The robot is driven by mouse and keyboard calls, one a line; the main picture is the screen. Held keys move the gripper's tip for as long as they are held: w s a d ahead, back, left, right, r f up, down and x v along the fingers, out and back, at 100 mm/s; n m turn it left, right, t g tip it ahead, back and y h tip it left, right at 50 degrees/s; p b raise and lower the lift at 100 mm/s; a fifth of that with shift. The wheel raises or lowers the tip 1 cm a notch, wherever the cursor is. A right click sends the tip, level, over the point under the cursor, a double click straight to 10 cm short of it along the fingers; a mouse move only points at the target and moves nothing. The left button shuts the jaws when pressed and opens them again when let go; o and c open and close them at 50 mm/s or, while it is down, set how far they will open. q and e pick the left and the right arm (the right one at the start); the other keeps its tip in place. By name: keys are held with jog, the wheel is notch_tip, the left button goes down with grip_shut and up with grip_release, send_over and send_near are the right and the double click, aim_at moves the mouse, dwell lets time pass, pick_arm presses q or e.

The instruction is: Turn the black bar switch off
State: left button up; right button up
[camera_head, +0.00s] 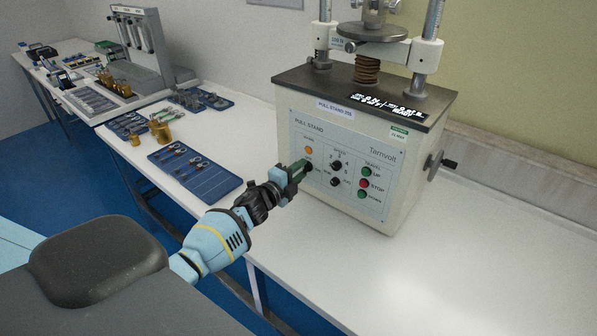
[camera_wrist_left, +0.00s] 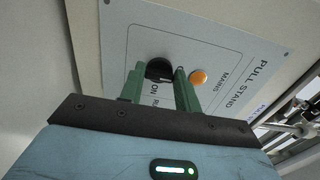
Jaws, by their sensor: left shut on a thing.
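The pull stand (camera_head: 350,130) is a cream machine with a grey front panel on the white table. Its black bar switch (camera_wrist_left: 159,70) sits on the panel beside the orange lamp (camera_wrist_left: 199,77); the lamp also shows in the head view (camera_head: 309,150). My left gripper (camera_head: 303,168) reaches the panel's left side. In the left wrist view its green fingers (camera_wrist_left: 158,88) are shut on the black switch, one on each side. The fingers hide part of the switch, and its exact angle is hard to tell. My right gripper is in neither view.
The panel also has two black knobs (camera_head: 336,165), a red STOP button (camera_head: 364,184) and green buttons (camera_head: 366,171). A crank handle (camera_head: 441,163) sticks out on the right side. A blue tray (camera_head: 205,184) of small parts lies left of the machine. The table at right is clear.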

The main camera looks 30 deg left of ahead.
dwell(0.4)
pick_arm(q)
jog(key=o, duration=1)
jog(key=shift+s+a, duration=0.15)
jog(key=shift+s, duration=1.8)
jog(key=shift+s+a, duration=0.15)
jog(key=shift+s, duration=1.8)
jog(key=shift+f, duration=0.1)
